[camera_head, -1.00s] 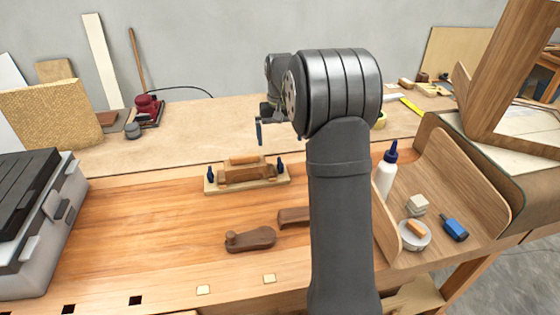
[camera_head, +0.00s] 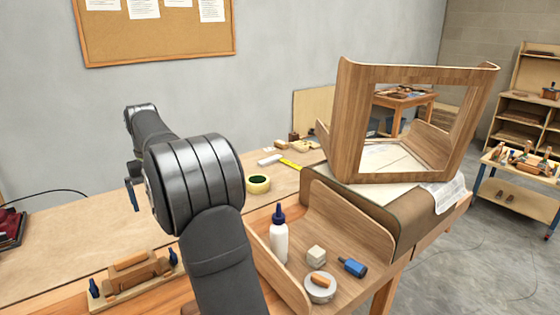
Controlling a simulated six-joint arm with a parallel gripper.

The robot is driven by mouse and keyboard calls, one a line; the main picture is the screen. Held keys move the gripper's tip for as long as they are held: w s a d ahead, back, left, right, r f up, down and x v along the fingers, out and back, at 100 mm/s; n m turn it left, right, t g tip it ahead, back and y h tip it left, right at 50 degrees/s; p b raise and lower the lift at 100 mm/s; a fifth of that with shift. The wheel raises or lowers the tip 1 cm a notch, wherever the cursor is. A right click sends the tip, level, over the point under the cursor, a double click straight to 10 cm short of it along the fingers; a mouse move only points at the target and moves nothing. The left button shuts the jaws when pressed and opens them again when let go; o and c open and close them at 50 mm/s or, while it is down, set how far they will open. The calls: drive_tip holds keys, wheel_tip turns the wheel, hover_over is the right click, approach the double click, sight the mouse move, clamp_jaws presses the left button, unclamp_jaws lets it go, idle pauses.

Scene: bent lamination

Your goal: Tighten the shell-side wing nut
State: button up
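A wooden clamping jig (camera_head: 133,281) sits on the bench at the lower left, with a brown block between two dark blue upright fasteners that look like wing nuts. One wing nut (camera_head: 93,289) is at its left end and the other wing nut (camera_head: 173,258) at its right end. I cannot tell which is the shell-side one. My gripper (camera_head: 133,193) hangs in the air, above the jig in the picture and apart from it. Its fingers are small and seen edge-on, so their opening does not show. My arm hides part of the bench to the right of the jig.
A glue bottle (camera_head: 279,238), a pale block (camera_head: 316,256), a round dish (camera_head: 320,289) and a blue tool (camera_head: 352,267) stand in a curved wooden shell (camera_head: 348,218). A large wooden frame (camera_head: 352,120) rises behind it. A tape roll (camera_head: 258,184) lies on the back bench.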

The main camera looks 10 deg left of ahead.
drive_tip(key=c, duration=0.5)
wheel_tip(320, 180, down, 19)
drive_tip(key=n, duration=1.8)
drive_tip(key=shift+s+d+f, duration=0.1)
drive_tip(key=shift+d, duration=0.05)
drive_tip(key=c, duration=1)
